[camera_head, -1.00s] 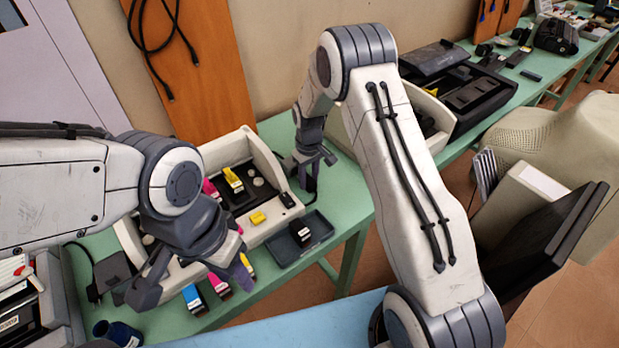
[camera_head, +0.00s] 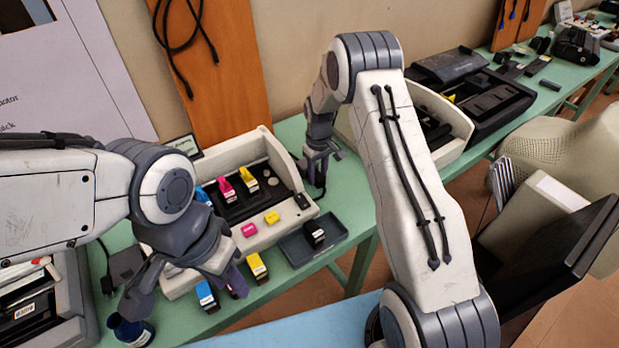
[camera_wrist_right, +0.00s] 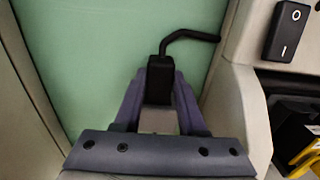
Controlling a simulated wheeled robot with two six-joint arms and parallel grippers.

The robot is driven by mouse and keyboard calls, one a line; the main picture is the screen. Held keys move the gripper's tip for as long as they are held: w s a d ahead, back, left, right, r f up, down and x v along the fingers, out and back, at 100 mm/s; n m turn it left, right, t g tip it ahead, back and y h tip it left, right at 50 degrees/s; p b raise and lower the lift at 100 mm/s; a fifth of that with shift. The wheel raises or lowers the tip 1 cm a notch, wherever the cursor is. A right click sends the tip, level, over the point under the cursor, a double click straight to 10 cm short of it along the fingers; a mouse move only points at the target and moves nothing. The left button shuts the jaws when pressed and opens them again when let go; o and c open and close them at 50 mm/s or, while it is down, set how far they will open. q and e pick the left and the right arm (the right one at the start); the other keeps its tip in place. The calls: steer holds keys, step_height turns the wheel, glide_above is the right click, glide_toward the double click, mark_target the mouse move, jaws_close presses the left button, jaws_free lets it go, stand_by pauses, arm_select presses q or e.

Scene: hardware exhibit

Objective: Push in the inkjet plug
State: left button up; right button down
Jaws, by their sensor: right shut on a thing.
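The inkjet printer (camera_head: 284,220) is an open beige case on the green table, with coloured cartridges inside. It shows at the right of the right wrist view (camera_wrist_right: 235,95), with its black power switch (camera_wrist_right: 288,30). My right gripper (camera_head: 318,166) is beside the printer's right end. In the right wrist view my right gripper (camera_wrist_right: 160,95) is shut on a black plug (camera_wrist_right: 158,82), whose cable bends off to the right.
A dark tray (camera_head: 290,252) with a black cartridge lies before the printer. Loose cartridges (camera_head: 206,296) stand at the table's front, and a dark blue jar (camera_head: 132,332) is at the left. Another beige machine (camera_head: 455,120) stands to the right of my right gripper.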

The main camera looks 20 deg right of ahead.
mark_target(317, 175)
steer(key=shift+w+r, duration=0.15)
steer(key=shift+w, duration=0.2)
steer(key=shift+c, duration=2.4)
jaws_free()
steer(key=shift+a, duration=0.15)
steer(key=shift+s, duration=0.1)
step_height(317, 175, up, 10)
steer(key=b, duration=0.1)
steer(key=shift+r, duration=0.15)
